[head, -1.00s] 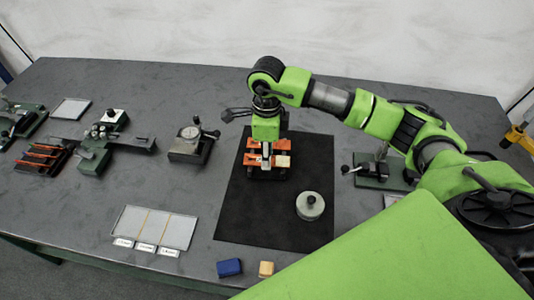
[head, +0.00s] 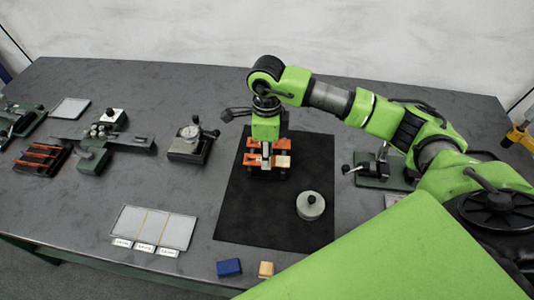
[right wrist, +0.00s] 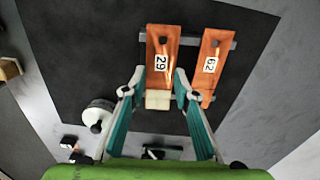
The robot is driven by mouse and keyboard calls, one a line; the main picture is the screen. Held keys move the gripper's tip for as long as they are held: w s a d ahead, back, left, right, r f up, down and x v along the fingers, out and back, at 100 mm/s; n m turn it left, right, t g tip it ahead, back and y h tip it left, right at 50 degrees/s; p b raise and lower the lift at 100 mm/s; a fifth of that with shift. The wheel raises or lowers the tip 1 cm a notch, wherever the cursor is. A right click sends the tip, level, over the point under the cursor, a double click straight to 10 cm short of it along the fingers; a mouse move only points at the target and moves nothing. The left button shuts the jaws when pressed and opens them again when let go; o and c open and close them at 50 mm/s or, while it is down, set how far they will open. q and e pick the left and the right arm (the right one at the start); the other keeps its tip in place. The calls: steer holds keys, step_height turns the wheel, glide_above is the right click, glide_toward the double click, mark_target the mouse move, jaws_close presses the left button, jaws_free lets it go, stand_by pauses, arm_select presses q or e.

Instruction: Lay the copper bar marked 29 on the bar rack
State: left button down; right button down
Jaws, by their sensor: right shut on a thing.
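The copper bar marked 29 (right wrist: 160,45) lies between the fingers of my right gripper (right wrist: 159,85), which is shut on it. The bar also shows in the head view (head: 254,160) as the nearer of two bars, under the gripper (head: 266,162). A cream block (right wrist: 158,99) is at its near end in the wrist view. The copper bar marked 62 (right wrist: 211,64) lies beside it, clear of the fingers. Both bars lie across a support with grey rails (right wrist: 190,41) on the black mat. A dark rack (head: 36,170) with several copper-coloured strips stands far left. My left gripper is out of view.
A round grey weight with a knob (head: 310,206) stands on the black mat (head: 250,215). A dial gauge (head: 190,145) and a green-based fixture (head: 95,158) stand left. A labelled tray (head: 150,228), a blue block (head: 229,267) and a tan block (head: 266,269) lie near the front edge.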

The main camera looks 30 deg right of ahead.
steer(key=shift+f+b, duration=0.4)
steer(key=shift+b, duration=0.05)
stand_by(0.7)
steer(key=c, duration=1.9)
jaws_free()
steer(key=shift+r, duration=0.2)
steer(key=shift+r+p, duration=0.65)
steer(key=shift+r, duration=0.7)
steer(key=o, duration=0.5)
